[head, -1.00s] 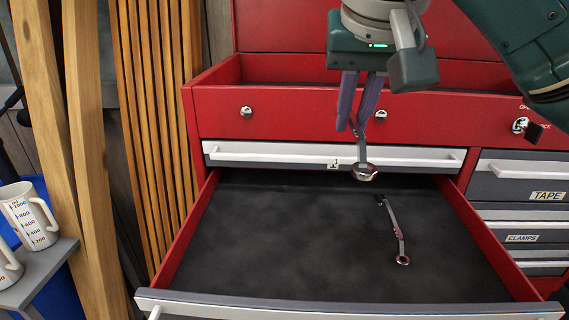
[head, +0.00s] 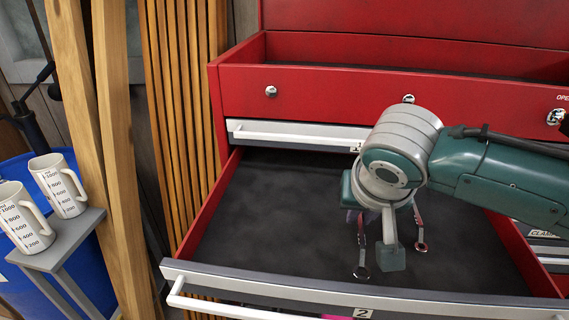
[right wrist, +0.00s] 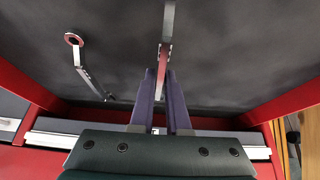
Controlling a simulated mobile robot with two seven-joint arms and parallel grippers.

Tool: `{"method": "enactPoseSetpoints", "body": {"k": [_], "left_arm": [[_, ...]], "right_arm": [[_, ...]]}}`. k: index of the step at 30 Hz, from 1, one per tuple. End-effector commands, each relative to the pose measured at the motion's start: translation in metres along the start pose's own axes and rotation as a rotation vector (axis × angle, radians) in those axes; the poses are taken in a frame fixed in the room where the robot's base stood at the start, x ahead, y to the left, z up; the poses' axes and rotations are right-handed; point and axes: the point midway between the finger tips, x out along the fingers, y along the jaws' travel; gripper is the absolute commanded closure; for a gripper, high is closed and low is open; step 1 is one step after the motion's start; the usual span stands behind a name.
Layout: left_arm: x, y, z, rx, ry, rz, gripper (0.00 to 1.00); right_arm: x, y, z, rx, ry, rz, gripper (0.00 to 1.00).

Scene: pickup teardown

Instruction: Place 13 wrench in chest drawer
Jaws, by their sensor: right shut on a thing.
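My right gripper (head: 358,214) is low inside the open chest drawer (head: 260,200). Its fingers, mostly hidden by my wrist in the head view, show in the right wrist view (right wrist: 164,80), shut on a wrench (right wrist: 166,45). The ring end of this wrench (head: 361,271) points toward the drawer front. I cannot tell whether it touches the drawer floor. A second wrench (head: 420,232) lies on the floor, right of the held one; it also shows at left in the right wrist view (right wrist: 88,70). My left gripper is out of view.
The drawer front with its white handle (head: 240,309) crosses the bottom. A shut drawer (head: 290,133) sits above, under the red chest top (head: 330,100). Two mugs (head: 60,187) stand on a grey stand at left. The drawer's left half is clear.

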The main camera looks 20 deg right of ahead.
Motion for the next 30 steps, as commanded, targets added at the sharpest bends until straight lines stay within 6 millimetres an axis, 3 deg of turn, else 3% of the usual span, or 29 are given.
{"method": "enactPoseSetpoints", "body": {"k": [14, 15, 22, 30], "left_arm": [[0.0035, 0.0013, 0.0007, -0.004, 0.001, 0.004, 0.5], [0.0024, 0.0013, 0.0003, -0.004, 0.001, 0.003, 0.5], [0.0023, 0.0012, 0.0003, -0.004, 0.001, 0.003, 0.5], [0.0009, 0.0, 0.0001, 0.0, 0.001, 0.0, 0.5]], "right_arm": [[0.0118, -0.0002, 0.0064, 0.001, 0.001, -0.001, 1.0], [0.0108, -0.0001, 0.0058, 0.0, 0.001, -0.001, 0.81], [0.0105, -0.0001, 0.0057, 0.0, 0.001, 0.0, 0.56], [0.0085, -0.0001, 0.0043, 0.0, 0.001, -0.001, 0.56]]}}
